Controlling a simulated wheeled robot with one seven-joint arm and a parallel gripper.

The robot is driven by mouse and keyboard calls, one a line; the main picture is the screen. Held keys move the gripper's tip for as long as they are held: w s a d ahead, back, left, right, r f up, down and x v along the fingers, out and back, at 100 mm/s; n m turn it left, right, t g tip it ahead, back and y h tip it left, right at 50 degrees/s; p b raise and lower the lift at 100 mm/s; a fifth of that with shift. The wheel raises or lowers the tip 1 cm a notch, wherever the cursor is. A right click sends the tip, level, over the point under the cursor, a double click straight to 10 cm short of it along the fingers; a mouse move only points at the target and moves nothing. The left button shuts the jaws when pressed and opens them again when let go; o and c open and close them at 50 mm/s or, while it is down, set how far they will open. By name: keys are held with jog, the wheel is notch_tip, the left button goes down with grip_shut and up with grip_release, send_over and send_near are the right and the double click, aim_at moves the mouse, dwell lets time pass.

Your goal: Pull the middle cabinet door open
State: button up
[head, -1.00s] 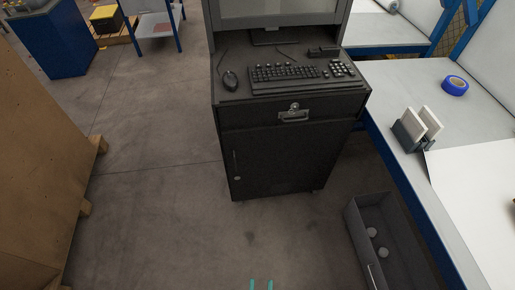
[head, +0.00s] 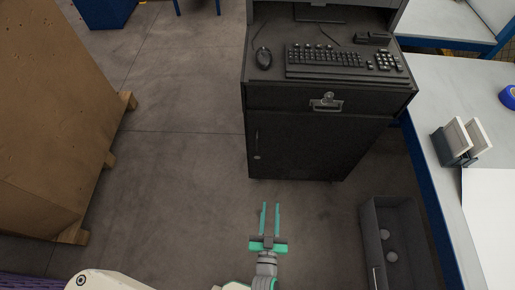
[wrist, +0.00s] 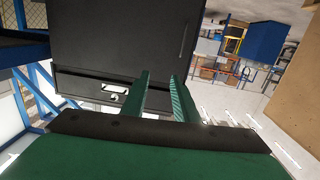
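The black cabinet door (head: 310,148) is shut, below a drawer with a silver latch (head: 326,102). A thin vertical handle (head: 257,138) and a small round lock (head: 257,157) sit near the door's left edge. My gripper (head: 270,206) is open and empty, in front of the cabinet and apart from it. In the wrist view, the picture is turned over: the door (wrist: 115,30) fills the upper middle, and its handle (wrist: 183,38) shows beyond my green gripper fingers (wrist: 161,78).
A keyboard (head: 335,60) and mouse (head: 263,58) rest on the cabinet top. A large brown crate (head: 55,100) stands at the left. The floor between is clear.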

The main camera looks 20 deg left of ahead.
aim_at(257, 145)
jog(key=w+a+f+n+y, duration=0.1)
jog(key=w+a, duration=0.3)
jog(key=w, duration=0.5)
jog(key=w+a+f+y, duration=0.1)
jog(key=w+a+f, duration=0.2)
jog(key=w, duration=0.6)
jog(key=w+a+f+n+g+y, duration=0.1)
jog(key=w+a+f+y, duration=0.1)
jog(key=w+a, duration=0.5)
jog(key=shift+w+n, duration=0.3)
jog(key=shift+w, duration=0.65)
jog(key=shift+d, duration=0.1)
jog(key=shift+c, duration=0.3)
grip_shut()
